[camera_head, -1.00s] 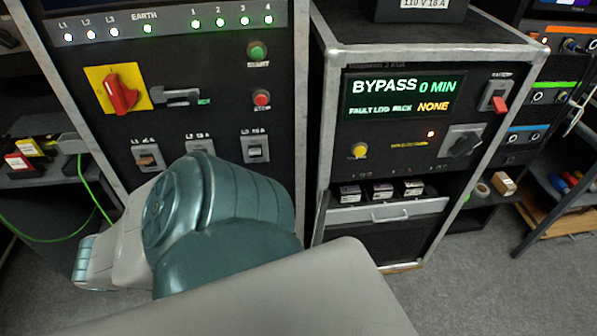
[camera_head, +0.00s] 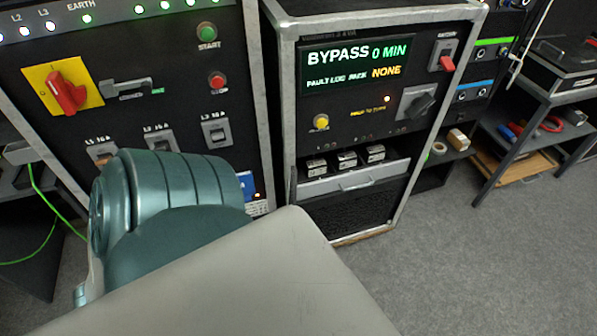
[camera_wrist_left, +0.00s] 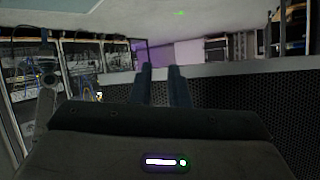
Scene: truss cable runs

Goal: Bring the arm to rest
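My left gripper (camera_wrist_left: 160,72) shows in the left wrist view as two dark fingers pointing away from the camera. A narrow gap is visible between them and nothing is held in it. In the head view, a grey link and teal joint of my arm fill the lower left, in front of the black panel (camera_head: 150,105). The gripper itself does not show in the head view. My right gripper is in neither view.
The panel has a red rotary switch (camera_head: 66,92) on a yellow plate. Beside it stands a rack cabinet (camera_head: 345,215) with a screen (camera_head: 355,65) reading BYPASS 0 MIN, NONE. A shelf (camera_head: 540,90) stands at the right. Grey floor (camera_head: 470,260) is clear at the lower right.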

